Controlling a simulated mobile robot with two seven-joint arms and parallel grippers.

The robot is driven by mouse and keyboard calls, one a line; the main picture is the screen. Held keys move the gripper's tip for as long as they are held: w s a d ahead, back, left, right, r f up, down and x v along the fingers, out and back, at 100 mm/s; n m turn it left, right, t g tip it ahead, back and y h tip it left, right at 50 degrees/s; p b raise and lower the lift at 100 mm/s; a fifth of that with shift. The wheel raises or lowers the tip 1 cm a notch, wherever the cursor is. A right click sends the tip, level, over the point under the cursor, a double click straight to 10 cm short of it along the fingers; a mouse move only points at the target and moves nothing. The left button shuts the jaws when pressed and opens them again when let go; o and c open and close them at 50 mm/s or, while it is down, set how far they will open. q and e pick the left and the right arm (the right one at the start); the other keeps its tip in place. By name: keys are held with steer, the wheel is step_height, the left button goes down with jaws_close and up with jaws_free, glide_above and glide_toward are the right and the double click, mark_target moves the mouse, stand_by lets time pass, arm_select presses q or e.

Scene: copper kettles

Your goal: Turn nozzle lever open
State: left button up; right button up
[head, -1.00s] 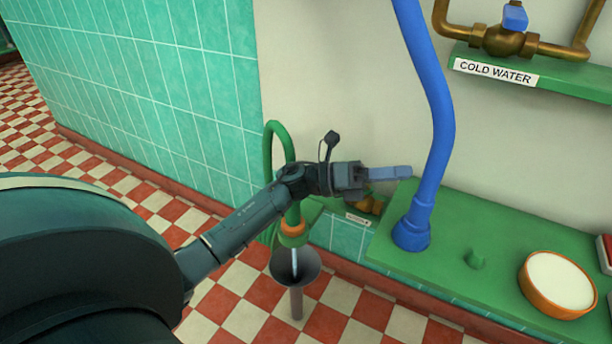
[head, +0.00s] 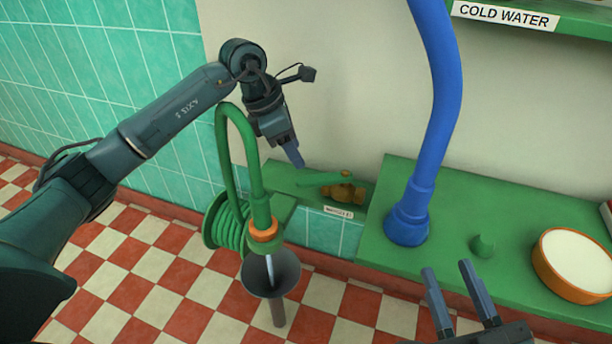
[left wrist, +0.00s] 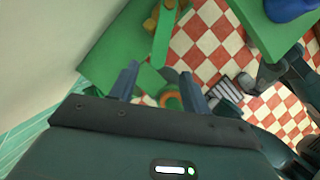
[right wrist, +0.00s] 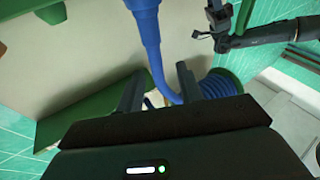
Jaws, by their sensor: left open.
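The green nozzle lever (head: 318,179) sits on a brass valve (head: 345,193) on the low green ledge, above a small label. The lever points left from the valve, roughly along the wall. In the left wrist view the lever (left wrist: 163,38) lies just ahead of the fingertips, near the gap between them. My left gripper (head: 296,160) points down above and left of the lever, apart from it. Its fingers (left wrist: 160,70) are spread and empty. My right gripper (head: 448,268) is open and empty near the green counter's front.
A green hose (head: 222,140) loops down to an orange-ringed nozzle (head: 264,233) over a dark funnel (head: 270,280). A blue pipe (head: 408,225) stands on the green counter (head: 500,225). An orange-rimmed bowl (head: 573,263) is at right.

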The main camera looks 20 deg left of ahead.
mark_target(311, 179)
arm_select(q)
steer(key=b+x, duration=0.2)
steer(key=x, duration=0.4)
steer(key=shift+d+f, duration=0.15)
steer(key=shift+f, duration=0.2)
steer(key=shift+w+d+f, duration=0.2)
steer(key=shift+f, duration=0.3)
arm_select(e)
steer(key=shift+w+r+n+t+y, duration=0.2)
steer(key=shift+r+y, duration=0.15)
steer(key=shift+r, duration=0.1)
steer(key=shift+w+r+n+t+y, duration=0.15)
steer(key=shift+r+n+t+y, duration=0.05)
steer(key=shift+r+y, duration=0.2)
arm_select(q)
jaws_close()
arm_select(e)
steer(key=shift+f, duration=0.1)
